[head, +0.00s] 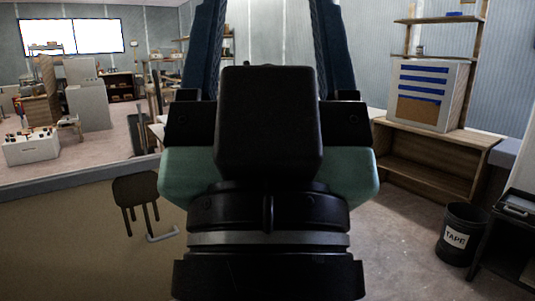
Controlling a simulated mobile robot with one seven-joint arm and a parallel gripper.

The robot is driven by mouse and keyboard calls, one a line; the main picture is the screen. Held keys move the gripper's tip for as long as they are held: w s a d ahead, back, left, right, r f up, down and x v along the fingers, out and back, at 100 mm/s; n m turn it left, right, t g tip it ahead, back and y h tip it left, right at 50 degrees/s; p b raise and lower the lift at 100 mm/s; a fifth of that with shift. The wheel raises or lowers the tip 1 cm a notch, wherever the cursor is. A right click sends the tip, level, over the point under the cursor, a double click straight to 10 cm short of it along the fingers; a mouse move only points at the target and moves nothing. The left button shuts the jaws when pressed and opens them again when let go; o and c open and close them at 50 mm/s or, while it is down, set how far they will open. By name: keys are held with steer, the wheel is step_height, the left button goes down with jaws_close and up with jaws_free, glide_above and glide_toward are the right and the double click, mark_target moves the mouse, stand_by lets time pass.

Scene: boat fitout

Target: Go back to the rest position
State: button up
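My gripper (268,30) fills the middle of the head view, very close to the camera, with its dark body below and two blue fingers pointing up. The fingers stand wide apart, so it looks open. Their tips run out of the top edge of the picture. Only the far wall shows in the visible gap between them, with nothing held there. The gripper's body hides much of the room's middle.
At right, a wooden shelf unit (432,145) bears a white box with blue stripes (428,92). A black bin labelled TAPE (459,237) stands on the floor beside a dark cart (508,228). A dark stool-like object (137,190) is at left. Bare floor (405,235) shows at right.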

step_height(320, 180, up, 26)
steer(key=p, duration=2.3)
steer(key=shift+f, duration=0.25)
